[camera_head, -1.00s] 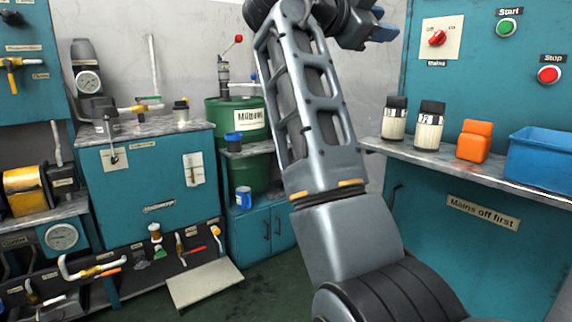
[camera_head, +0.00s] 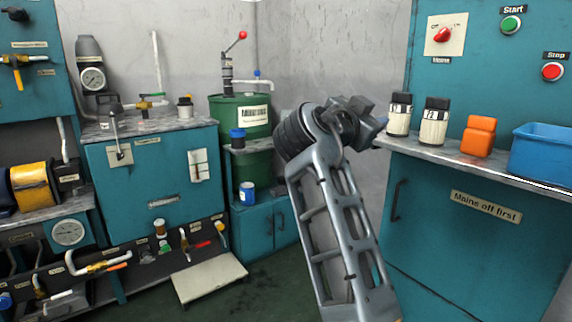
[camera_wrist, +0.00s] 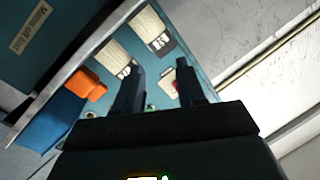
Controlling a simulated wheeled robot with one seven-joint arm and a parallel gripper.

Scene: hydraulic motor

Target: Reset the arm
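My arm rises from the bottom right of the head view and bends at an elbow, with its far end close to the left end of the right-hand shelf. In the wrist view my gripper (camera_wrist: 160,66) has its two dark fingers apart, with nothing held between them. Beyond them, the tilted view shows two white bottles with black caps (camera_wrist: 152,28), an orange block (camera_wrist: 86,86) and a blue bin (camera_wrist: 55,115). In the head view the fingertips cannot be made out clearly.
The shelf (camera_head: 470,164) carries two bottles (camera_head: 434,122), the orange block (camera_head: 479,135) and the blue bin (camera_head: 543,150). Start (camera_head: 511,24) and Stop (camera_head: 552,72) buttons are above. A green drum (camera_head: 240,116) stands behind my arm; a teal cabinet (camera_head: 160,165) is left.

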